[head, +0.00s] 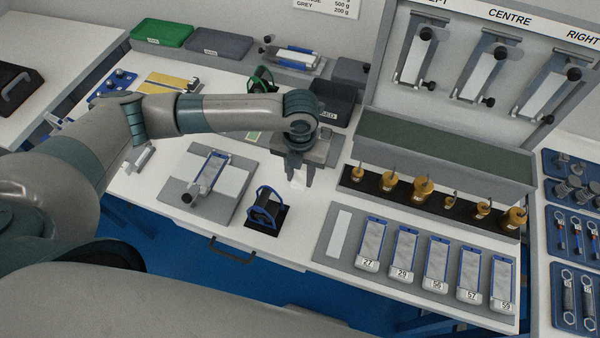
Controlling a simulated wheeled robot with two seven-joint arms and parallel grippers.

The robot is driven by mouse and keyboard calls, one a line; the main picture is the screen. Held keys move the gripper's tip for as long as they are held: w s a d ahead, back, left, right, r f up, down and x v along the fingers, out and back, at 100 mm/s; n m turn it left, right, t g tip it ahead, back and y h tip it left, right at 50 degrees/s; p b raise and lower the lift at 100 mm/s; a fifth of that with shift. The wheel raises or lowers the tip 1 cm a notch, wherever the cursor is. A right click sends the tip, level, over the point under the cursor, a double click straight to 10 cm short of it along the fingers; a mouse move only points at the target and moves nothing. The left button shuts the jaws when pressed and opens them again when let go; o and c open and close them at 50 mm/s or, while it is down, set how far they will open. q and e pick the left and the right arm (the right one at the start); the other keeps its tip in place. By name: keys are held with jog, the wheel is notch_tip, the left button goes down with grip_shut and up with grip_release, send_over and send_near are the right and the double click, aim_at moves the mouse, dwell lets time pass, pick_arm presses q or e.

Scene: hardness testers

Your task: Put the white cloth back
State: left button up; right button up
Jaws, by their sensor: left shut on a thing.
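My left gripper (299,181) points down over the white table, in front of the dark box and left of the row of brass weights. It is shut on a small white piece, which I take to be the white cloth (298,177). Only a little of the cloth shows between the fingers, and the rest is hidden by them. The cloth appears to be held above the table. My right gripper is not in view.
A blue-framed black stand (265,209) is close by at the lower left. A grey plate (178,205) carries a tester. A grey tray (335,257) holds several numbered blocks. Brass weights (423,188) stand at right.

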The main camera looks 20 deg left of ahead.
aim_at(300, 177)
pick_arm(q)
jog(key=o, duration=1)
jog(key=shift+r+b, duration=1.45)
jog(key=shift+r, duration=4.7)
